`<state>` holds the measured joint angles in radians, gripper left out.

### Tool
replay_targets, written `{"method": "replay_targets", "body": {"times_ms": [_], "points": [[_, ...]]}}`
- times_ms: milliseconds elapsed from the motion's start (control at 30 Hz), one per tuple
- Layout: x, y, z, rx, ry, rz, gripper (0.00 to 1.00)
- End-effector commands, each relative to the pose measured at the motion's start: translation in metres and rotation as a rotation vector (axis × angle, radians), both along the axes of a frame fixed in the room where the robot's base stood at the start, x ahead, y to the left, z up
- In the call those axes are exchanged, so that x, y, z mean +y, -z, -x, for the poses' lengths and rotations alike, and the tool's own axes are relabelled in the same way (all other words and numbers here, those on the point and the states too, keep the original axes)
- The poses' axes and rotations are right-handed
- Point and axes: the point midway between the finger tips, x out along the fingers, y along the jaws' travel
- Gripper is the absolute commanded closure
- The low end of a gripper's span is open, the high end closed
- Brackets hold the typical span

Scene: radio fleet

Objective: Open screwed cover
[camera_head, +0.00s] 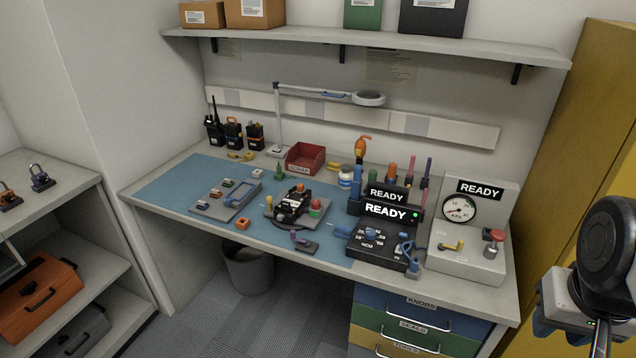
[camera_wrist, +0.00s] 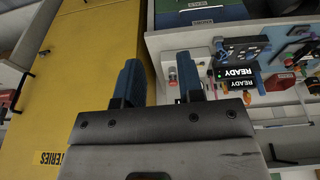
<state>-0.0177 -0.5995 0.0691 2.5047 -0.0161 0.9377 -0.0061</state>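A black device (camera_head: 292,207), likely a radio, lies in a grey fixture on the blue mat at the middle of the bench. Its cover and screws are too small to make out. Upright tools with coloured handles stand in a dark rack (camera_head: 356,207) behind the READY displays. A black unit (camera_head: 378,245) with a lit READY display (camera_head: 386,210) stands right of the mat. My gripper (camera_wrist: 161,75) is open and empty, with two blue fingers apart in the wrist view. In the head view it is at the lower right, well away from the device.
A grey gauge station (camera_head: 470,240) with a red knob stands at the bench's right end. A grey parts tray (camera_head: 226,198), a red bin (camera_head: 305,158) and a lamp (camera_head: 368,98) occupy the bench. Several radios stand at the back left. A yellow cabinet (camera_head: 575,110) bounds the right.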

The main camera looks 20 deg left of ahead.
Motion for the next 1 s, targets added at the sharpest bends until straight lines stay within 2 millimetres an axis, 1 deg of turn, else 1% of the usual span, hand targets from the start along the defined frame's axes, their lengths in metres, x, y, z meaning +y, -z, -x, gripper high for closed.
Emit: {"method": "replay_targets", "body": {"times_ms": [267, 467, 600, 767, 1000], "points": [[0.025, -0.014, -0.052, 0.011, -0.138, 0.029, 0.65], [0.051, -0.022, -0.094, 0.018, -0.253, 0.052, 0.65], [0.072, -0.026, -0.124, 0.020, -0.332, 0.069, 0.65], [0.099, -0.028, -0.156, 0.025, -0.425, 0.089, 0.65], [0.146, -0.026, -0.202, 0.030, -0.563, 0.116, 0.65]]}}
